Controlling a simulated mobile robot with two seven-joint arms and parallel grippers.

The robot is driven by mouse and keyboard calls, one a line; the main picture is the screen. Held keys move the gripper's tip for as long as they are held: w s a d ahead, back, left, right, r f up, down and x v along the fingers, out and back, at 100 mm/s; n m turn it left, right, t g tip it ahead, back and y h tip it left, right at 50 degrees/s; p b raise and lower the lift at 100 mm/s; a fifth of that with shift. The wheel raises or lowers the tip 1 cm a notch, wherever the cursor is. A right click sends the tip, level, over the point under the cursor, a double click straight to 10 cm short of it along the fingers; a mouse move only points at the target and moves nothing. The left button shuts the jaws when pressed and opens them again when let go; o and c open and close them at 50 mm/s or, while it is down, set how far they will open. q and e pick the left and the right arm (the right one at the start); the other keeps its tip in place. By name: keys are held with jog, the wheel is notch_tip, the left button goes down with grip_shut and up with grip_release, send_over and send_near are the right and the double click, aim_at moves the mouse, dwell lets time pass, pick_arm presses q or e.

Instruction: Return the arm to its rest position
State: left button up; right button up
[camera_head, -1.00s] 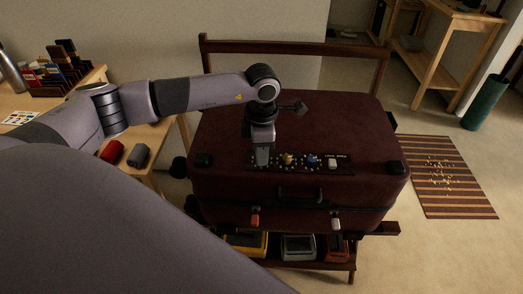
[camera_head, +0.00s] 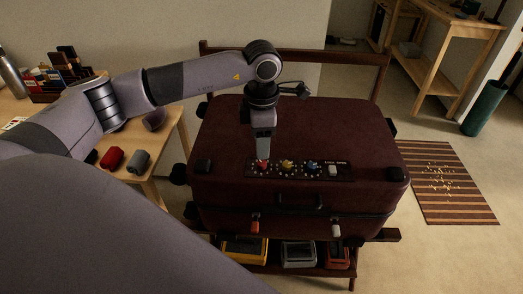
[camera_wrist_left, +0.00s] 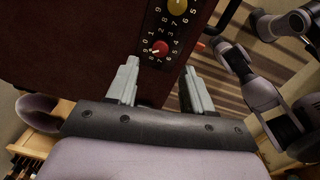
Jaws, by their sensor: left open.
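My left gripper (camera_head: 263,148) is above the dark red suitcase (camera_head: 350,125), pointing down near the left end of the lock panel (camera_head: 299,170). In the left wrist view its two fingers (camera_wrist_left: 158,85) are apart, with nothing between them. The red dial (camera_wrist_left: 160,47) shows just beyond the fingertips, and the yellow dial (camera_wrist_left: 177,7) is past it. In the head view the panel also carries a blue dial (camera_head: 312,168) and a white button (camera_head: 333,171). The suitcase is closed. My right gripper does not show clearly in either view.
The suitcase rests on a dark wooden rack (camera_head: 390,235) with a raised back rail. A wooden table (camera_head: 160,165) at left holds a red roll and a grey roll. A striped mat (camera_head: 447,182) lies on the floor at right. A wooden shelf unit (camera_head: 440,70) stands behind.

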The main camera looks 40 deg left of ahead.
pick_arm(q)
jog(key=shift+r, duration=0.6)
